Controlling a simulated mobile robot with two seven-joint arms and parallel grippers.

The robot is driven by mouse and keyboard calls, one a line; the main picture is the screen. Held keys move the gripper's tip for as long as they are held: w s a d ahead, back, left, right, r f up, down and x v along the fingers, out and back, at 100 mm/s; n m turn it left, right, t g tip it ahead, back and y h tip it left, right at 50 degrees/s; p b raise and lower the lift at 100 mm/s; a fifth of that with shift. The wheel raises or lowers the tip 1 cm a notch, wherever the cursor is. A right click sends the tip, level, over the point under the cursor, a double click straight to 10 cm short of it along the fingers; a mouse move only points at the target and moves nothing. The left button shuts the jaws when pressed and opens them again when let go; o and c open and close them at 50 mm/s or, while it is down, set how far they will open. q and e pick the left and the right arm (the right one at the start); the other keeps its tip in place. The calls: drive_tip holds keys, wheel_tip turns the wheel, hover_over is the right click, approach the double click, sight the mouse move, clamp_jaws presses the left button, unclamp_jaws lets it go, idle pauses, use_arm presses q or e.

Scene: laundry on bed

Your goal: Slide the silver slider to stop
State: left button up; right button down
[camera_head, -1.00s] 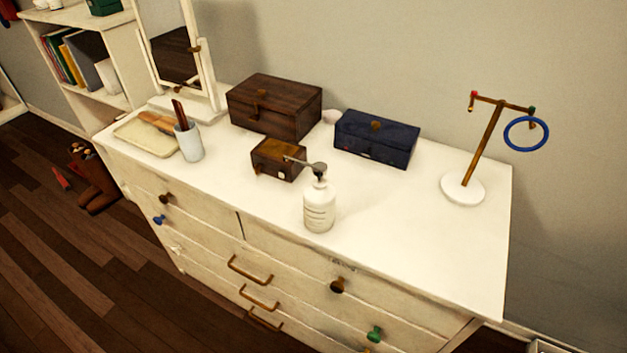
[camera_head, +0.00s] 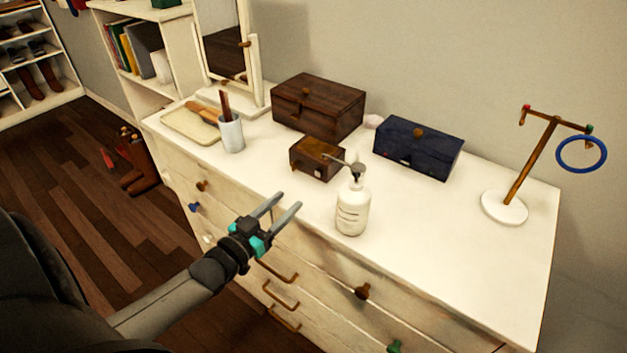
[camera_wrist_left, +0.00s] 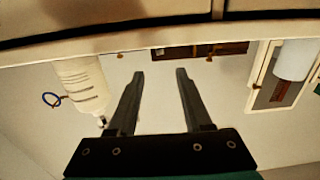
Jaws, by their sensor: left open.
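A small brown wooden box (camera_head: 313,155) sits on the white dresser top, behind and left of a white pump bottle (camera_head: 352,207). A small pale spot (camera_head: 319,173) shows on its front; it is too small to tell if this is the silver slider. My left gripper (camera_head: 286,203) is open and empty at the dresser's front edge, left of the bottle and in front of the small box. In the left wrist view, turned upside down, the open fingers (camera_wrist_left: 160,74) point toward a dark wooden box (camera_wrist_left: 205,50). My right gripper is out of view.
The white dresser (camera_head: 445,230) also bears a large dark wooden box (camera_head: 318,107), a blue box (camera_head: 418,148), a grey cup (camera_head: 231,134), a tray (camera_head: 185,124), a mirror (camera_head: 222,45) and a stand (camera_head: 530,160) with a blue ring. The front right of the top is clear.

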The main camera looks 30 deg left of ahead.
sight(317, 174)
use_arm(q)
drive_tip(key=w, duration=0.3)
drive_tip(key=w+b, duration=0.1)
drive_tip(key=w, duration=0.3)
drive_tip(key=w+b, duration=0.1)
drive_tip(key=w, duration=0.2)
drive_tip(key=shift+w+d, duration=0.2)
drive_tip(key=shift+d, duration=0.1)
drive_tip(key=shift+c, duration=0.3)
clamp_jaws()
idle(0.8)
